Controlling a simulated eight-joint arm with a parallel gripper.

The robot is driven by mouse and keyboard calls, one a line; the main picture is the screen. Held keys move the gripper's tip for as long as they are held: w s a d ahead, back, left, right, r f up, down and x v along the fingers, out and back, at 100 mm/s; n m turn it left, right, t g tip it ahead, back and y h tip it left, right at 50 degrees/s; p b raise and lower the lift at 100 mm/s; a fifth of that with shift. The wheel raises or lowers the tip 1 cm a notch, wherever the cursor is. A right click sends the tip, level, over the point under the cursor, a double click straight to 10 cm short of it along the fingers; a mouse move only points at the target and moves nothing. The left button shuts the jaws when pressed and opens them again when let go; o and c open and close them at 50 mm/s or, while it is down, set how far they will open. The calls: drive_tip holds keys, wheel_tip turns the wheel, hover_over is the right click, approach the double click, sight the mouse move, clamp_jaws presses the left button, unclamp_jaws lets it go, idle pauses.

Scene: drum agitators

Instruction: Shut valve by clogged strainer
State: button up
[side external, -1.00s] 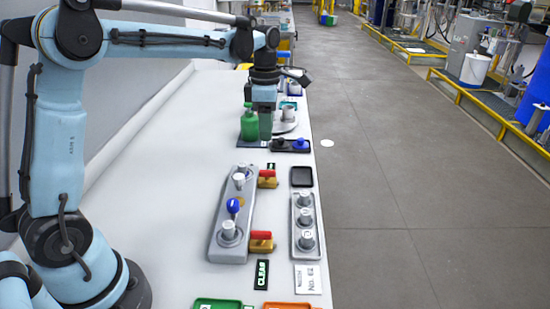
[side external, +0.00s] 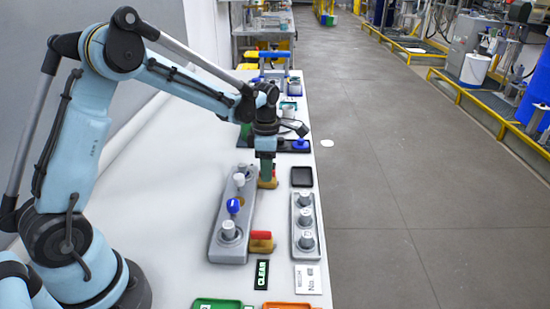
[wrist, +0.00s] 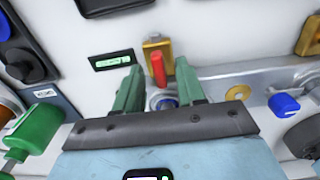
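A grey manifold (side external: 230,220) with white-capped fittings and a blue knob (side external: 233,206) carries two brass valves with red handles. My gripper (side external: 266,178) is down at the far valve (side external: 272,183), hiding most of it. In the wrist view my open fingers (wrist: 160,66) stand either side of that valve's red handle (wrist: 158,70), with its brass block (wrist: 157,50) just beyond; I cannot tell contact. A small display sign (wrist: 112,60) lies beside it, its text unreadable. The near valve (side external: 261,242) has its red handle along its brass body; the sign (side external: 262,274) by it reads CLEAR.
A second grey block (side external: 306,240) with several fittings stands to the right, with a black tray (side external: 302,177) behind it. A green bottle (wrist: 38,132) shows in the wrist view. Green (side external: 218,304) and orange (side external: 288,306) trays lie at the front. The left bench is clear.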

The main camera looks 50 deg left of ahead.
clamp_jaws()
idle(0.5)
drive_tip(key=m, duration=0.4)
drive_tip(key=shift+m, duration=0.4)
drive_tip(key=m, duration=0.4)
drive_tip(key=shift+m, duration=0.3)
drive_tip(key=m, duration=0.4)
drive_tip(key=shift+m, duration=2.3)
